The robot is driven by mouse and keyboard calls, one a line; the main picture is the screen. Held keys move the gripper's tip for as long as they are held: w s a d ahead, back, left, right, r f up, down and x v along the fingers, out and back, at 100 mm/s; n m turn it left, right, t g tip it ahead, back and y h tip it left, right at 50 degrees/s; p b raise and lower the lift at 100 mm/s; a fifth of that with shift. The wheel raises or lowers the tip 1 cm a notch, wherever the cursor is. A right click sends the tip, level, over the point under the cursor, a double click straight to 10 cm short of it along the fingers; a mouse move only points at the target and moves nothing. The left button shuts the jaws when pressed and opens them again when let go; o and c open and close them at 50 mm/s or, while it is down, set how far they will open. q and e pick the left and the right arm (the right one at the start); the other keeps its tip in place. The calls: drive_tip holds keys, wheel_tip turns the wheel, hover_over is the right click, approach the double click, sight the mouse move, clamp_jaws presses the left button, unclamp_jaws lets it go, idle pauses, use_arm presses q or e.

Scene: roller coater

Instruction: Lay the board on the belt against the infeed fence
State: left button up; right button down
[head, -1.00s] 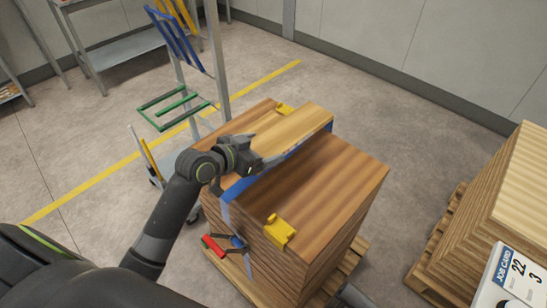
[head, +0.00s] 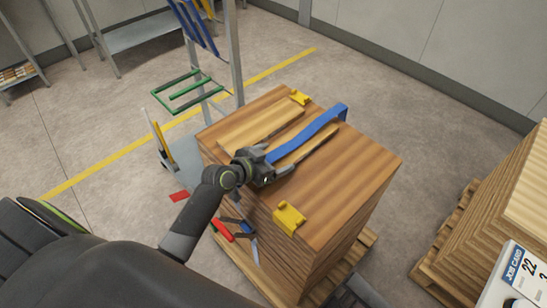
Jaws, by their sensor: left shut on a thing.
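A stack of brown boards (head: 345,185) stands on a wooden pallet, its top board flat. My left gripper (head: 266,168) is over the near left part of the top and is shut on a blue strap (head: 312,132). The strap runs from the jaws to the far edge, where its end stands up a little. Lighter wood strips (head: 255,128) show on either side of the strap; I cannot tell whether they are loose pieces. The belt and infeed fence are not in view. My right gripper is not in view.
Yellow clips (head: 289,219) sit on the stack's near and far edges. A red-handled tool (head: 222,230) hangs at its front left.

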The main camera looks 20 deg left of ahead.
use_arm(q)
drive_tip(key=shift+r, duration=0.1)
drive_tip(key=o, duration=1.1)
drive_tip(key=shift+f, duration=0.2)
drive_tip(key=shift+o, duration=0.2)
drive_tip(key=shift+r, duration=0.1)
